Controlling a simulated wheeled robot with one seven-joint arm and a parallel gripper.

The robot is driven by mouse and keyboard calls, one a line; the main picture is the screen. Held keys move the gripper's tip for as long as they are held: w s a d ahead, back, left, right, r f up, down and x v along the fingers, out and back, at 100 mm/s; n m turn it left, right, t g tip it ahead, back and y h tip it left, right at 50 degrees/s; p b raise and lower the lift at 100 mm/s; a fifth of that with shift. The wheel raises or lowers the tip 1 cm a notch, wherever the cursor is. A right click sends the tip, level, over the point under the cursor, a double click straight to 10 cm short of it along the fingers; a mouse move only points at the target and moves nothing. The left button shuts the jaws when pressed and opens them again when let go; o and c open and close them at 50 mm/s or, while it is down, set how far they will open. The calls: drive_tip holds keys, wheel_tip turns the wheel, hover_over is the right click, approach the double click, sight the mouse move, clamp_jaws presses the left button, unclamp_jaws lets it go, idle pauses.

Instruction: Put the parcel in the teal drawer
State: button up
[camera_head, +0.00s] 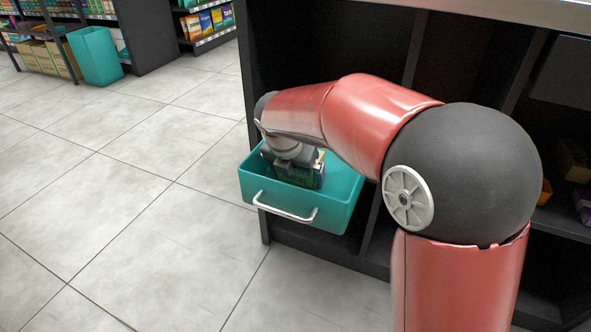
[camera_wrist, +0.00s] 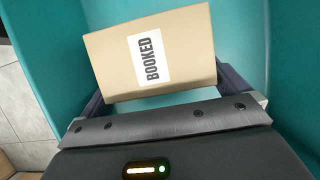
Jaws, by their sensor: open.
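The teal drawer (camera_head: 335,200) is pulled out of the dark counter in the head view, with a pale bar handle (camera_head: 285,208) on its front. My gripper (camera_head: 296,173) points down into it from above. In the wrist view, the parcel (camera_wrist: 195,40) is a tan box with a white "BOOKED" label, tilted in the picture, with the drawer's teal walls (camera_wrist: 40,50) around it. My gripper (camera_wrist: 165,92) is open, its fingers beside the parcel's near end. In the head view my gripper and arm mostly hide the parcel. Whether it rests on the drawer's floor I cannot tell.
Dark counter compartments (camera_head: 425,55) stand behind and right of the drawer, with small goods (camera_head: 572,160) on a shelf at the right. A teal bin (camera_head: 95,56) stands by shelving at the far left. The tiled floor (camera_head: 130,210) left of the drawer is clear.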

drive_tip(key=p+v, duration=0.3)
drive_tip(key=v, duration=0.9)
drive_tip(key=s+d+r+m, duration=0.2)
drive_tip(key=s+d+m, duration=0.7)
drive_tip(key=d+m, duration=0.55)
drive_tip(key=s+d+f+m, duration=0.2)
drive_tip(key=s+d+m, duration=0.1)
drive_tip(key=s+m, duration=0.3)
drive_tip(key=s+d+f+m+t+y, duration=0.1)
drive_tip(key=s+d+f+m, duration=0.1)
drive_tip(key=s+m, duration=0.4)
drive_tip(key=d+m, duration=0.1)
drive_tip(key=m, duration=0.4)
drive_tip(key=shift+d+f+y, duration=0.3)
drive_tip(key=shift+f, duration=0.1)
drive_tip(key=shift+m, duration=0.25)
wheel_tip(320, 180, up, 8)
drive_tip(key=p, duration=0.8)
drive_tip(key=shift+r, duration=0.2)
